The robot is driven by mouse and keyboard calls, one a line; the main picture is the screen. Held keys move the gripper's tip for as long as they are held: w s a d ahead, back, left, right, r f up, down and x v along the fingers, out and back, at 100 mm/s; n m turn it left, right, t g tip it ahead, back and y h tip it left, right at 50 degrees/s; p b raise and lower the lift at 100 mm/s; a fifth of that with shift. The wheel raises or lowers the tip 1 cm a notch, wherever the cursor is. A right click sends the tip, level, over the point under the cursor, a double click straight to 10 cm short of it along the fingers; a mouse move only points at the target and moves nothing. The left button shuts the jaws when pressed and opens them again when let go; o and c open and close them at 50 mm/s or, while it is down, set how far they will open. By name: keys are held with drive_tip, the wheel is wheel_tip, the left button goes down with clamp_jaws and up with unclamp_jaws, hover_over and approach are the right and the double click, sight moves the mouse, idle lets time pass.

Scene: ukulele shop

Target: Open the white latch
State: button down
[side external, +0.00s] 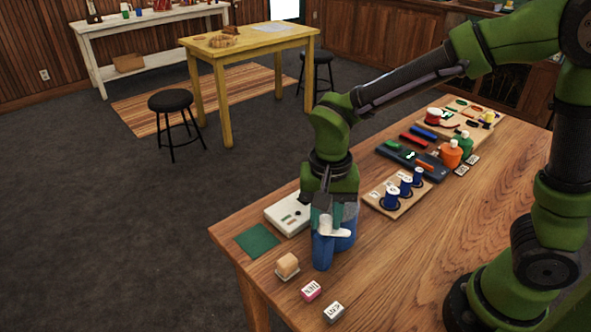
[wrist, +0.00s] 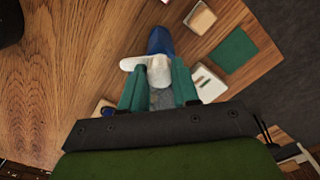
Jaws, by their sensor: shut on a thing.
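The white latch (side external: 335,232) sits on a blue, rounded body (side external: 323,253) near the table's left front end. In the wrist view the latch (wrist: 134,63) shows as a white lever pointing left from a rounded white hub. The blue body (wrist: 160,41) shows just beyond it. My gripper (side external: 328,222) points down from above. Its teal fingers, also in the wrist view (wrist: 159,74), are shut on the latch's white hub, one on each side. The lower part of the latch between the fingers is hidden. I cannot tell how far the latch is turned.
A white box (side external: 288,214), green mat (side external: 257,241) and tan block on a tray (side external: 288,266) lie close to the gripper. Small pink (side external: 311,291) and grey (side external: 333,312) labelled blocks stand in front. Boards with blue pegs (side external: 405,190) and bottles stand to the right.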

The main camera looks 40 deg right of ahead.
sight(324, 218)
drive_tip(key=shift+m, duration=0.3)
drive_tip(key=c, duration=0.8)
unclamp_jaws()
wheel_tip(324, 218, up, 17)
drive_tip(key=s+d+f+n+t, duration=0.1)
drive_tip(key=s+d+t, duration=0.1)
drive_tip(key=d, duration=0.1)
drive_tip(key=s+d+f+n+t+y, duration=0.1)
drive_tip(key=s+d+n+t, duration=0.1)
drive_tip(key=s+d, duration=0.1)
drive_tip(key=s+d+f+n+t+y, duration=0.1)
drive_tip(key=s+d+f+n+t, duration=0.1)
drive_tip(key=d+t, duration=0.1)
drive_tip(key=shift+s+d+f, duration=0.1)
drive_tip(key=shift+s+d, duration=0.2)
drive_tip(key=shift+d, duration=0.15)
